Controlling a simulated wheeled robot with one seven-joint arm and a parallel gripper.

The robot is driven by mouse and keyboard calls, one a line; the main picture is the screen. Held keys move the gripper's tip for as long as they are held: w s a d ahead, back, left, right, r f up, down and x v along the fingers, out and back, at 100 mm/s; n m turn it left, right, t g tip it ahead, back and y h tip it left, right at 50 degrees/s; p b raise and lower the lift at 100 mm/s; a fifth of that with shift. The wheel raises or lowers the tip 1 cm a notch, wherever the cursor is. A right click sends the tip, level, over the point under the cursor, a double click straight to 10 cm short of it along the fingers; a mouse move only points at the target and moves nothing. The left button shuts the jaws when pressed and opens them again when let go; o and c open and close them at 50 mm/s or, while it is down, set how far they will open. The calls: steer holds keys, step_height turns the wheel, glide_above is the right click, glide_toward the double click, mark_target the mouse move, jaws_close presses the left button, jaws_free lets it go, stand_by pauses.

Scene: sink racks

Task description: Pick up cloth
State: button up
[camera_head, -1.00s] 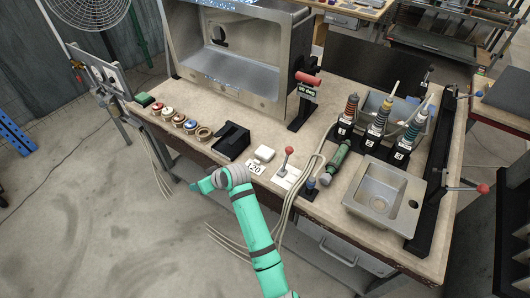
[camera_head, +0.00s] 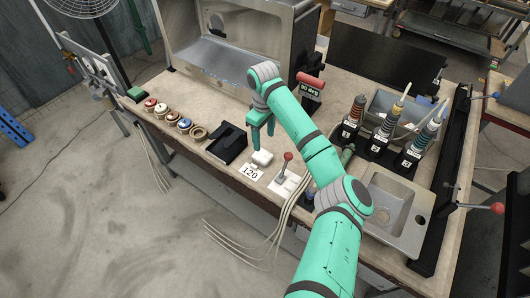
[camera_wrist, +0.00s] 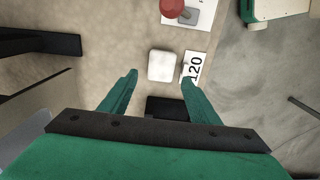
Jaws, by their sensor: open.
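A small white folded cloth (camera_head: 262,158) lies on the workbench near its front edge. It also shows in the wrist view (camera_wrist: 161,65), beyond the fingertips and roughly centred between them. My gripper (camera_head: 262,139) is above the bench, just over and behind the cloth. In the wrist view its two green fingers (camera_wrist: 157,82) are spread apart with nothing between them. A gap shows between the fingertips and the cloth.
A label reading 120 (camera_head: 251,173) lies beside the cloth. A red-knobbed lever (camera_head: 287,158) stands to its right and a black holder (camera_head: 228,144) to its left. A metal sink (camera_head: 391,213) is at the right. A steel booth (camera_head: 215,57) stands behind.

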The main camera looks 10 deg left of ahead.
glide_above(262, 155)
steer(key=f, duration=0.4)
steer(key=shift+s, duration=0.25)
steer(key=shift+w+f, duration=0.15)
steer(key=shift+f, duration=1.25)
steer(key=shift+w+f, duration=0.15)
steer(key=shift+f, duration=1.2)
steer(key=c, duration=0.8)
